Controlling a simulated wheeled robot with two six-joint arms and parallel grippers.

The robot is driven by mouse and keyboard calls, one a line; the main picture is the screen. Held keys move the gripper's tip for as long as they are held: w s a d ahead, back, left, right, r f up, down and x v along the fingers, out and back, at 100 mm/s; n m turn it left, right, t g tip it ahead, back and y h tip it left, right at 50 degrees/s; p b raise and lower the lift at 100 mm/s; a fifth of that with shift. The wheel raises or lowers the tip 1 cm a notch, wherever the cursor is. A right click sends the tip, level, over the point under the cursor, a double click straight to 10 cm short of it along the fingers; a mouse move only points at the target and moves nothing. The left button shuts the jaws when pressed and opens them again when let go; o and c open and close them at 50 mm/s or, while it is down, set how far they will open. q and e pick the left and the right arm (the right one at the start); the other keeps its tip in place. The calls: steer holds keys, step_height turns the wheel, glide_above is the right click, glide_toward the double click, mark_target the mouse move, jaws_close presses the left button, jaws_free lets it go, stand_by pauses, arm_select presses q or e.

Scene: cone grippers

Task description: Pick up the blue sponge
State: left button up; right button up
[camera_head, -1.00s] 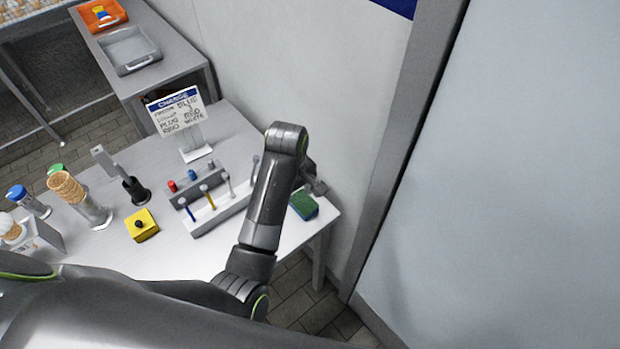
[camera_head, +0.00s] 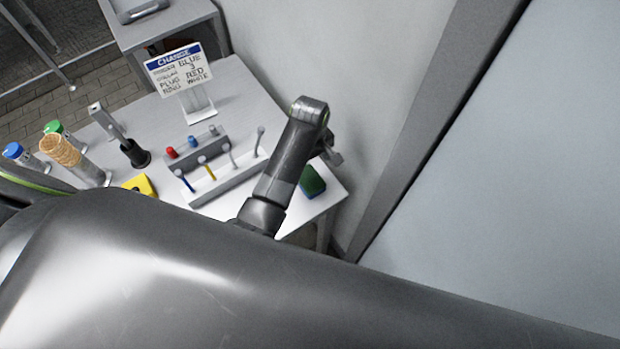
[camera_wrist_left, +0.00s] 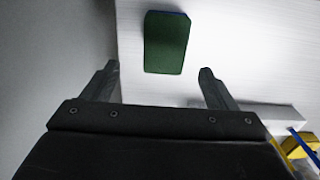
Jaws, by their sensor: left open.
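The sponge (camera_head: 313,182) lies at the right end of the white table. It has a dark green upper face, and a thin blue edge shows in the left wrist view (camera_wrist_left: 165,44). My left gripper (camera_head: 331,156) is just beyond the sponge in the head view, partly hidden behind its own wrist. In the left wrist view its two fingers (camera_wrist_left: 159,72) are spread wide and empty. The sponge shows ahead of them, between their lines, and apart from both. My right gripper is not in view.
A grey rack (camera_head: 215,172) with colored pegs and sticks stands left of my left wrist. A sign (camera_head: 180,70), a cone stack (camera_head: 62,150), a black holder (camera_head: 134,153) and a yellow block (camera_head: 140,185) are further left. A wall closes off the right side.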

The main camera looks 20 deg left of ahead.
mark_target(308, 177)
arm_select(q)
steer(key=shift+s+f, duration=0.15)
steer(key=shift+f, duration=1.4)
steer(key=f, duration=0.1)
steer(key=f+p, duration=0.1)
steer(key=f, duration=0.1)
steer(key=shift+s+a, duration=0.15)
steer(key=shift+s, duration=0.05)
steer(key=shift+f, duration=0.75)
steer(key=c, duration=1)
steer(key=shift+c, duration=0.2)
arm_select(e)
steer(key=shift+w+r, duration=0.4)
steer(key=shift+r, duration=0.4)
arm_select(q)
steer(key=shift+r, duration=0.15)
step_height(308, 177, up, 10)
steer(key=shift+f+b, duration=0.15)
steer(key=shift+b, duration=0.15)
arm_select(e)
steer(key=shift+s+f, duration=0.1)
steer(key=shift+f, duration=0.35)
